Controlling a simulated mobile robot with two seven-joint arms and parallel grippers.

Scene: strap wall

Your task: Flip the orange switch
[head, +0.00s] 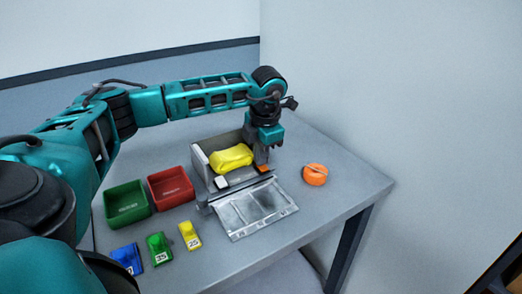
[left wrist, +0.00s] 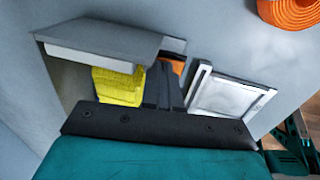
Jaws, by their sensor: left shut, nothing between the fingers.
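The orange switch (head: 264,169) shows as a small orange patch at the right end of the grey box (head: 203,168), partly covered by my gripper. It also shows in the left wrist view (left wrist: 174,66), just beyond the fingertips. My left gripper (head: 262,159) points down at that end of the box, its fingers shut with nothing between them. The fingertips are right beside the switch; I cannot tell whether they touch it. In the left wrist view the shut fingers (left wrist: 164,86) stand between a yellow object and a framed clear panel. My right gripper is out of view.
The yellow object (head: 231,157) lies in the box. The clear panel (head: 254,209) extends in front of it. An orange roll (head: 315,175) lies to the right. Green (head: 126,204) and red (head: 171,187) bins and several small numbered blocks (head: 159,249) are at left. The table's right side is mostly free.

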